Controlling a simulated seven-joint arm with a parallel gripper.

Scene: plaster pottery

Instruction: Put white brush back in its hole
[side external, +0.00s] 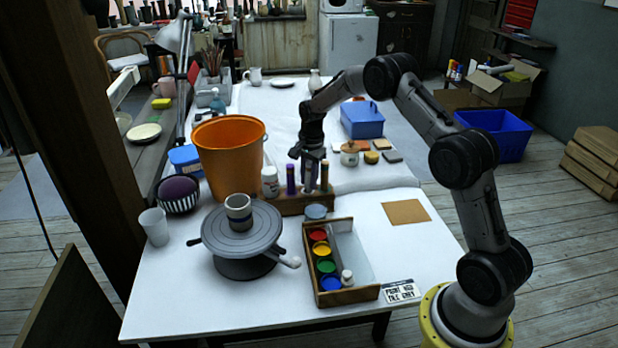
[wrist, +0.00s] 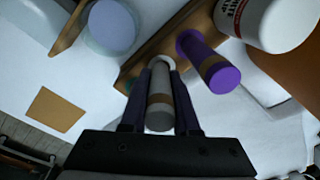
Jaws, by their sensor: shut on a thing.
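My gripper (wrist: 160,85) is shut on the white brush (wrist: 160,110), whose handle looks greyish with a tan band. The brush lines up with the wooden holder (wrist: 135,70), and a pale ring shows where the two meet. I cannot tell whether its end is in a hole or just above. In the side external view my gripper (side external: 312,182) points down at the holder (side external: 292,207), and the held brush is hard to make out. The purple brush (wrist: 212,68) stands in the holder beside it. A brown handle (side external: 324,174) shows right of my gripper.
A white bottle (side external: 270,182) stands left of the brushes, near the orange bucket (side external: 228,150). The table around the tan square (side external: 406,211) is clear.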

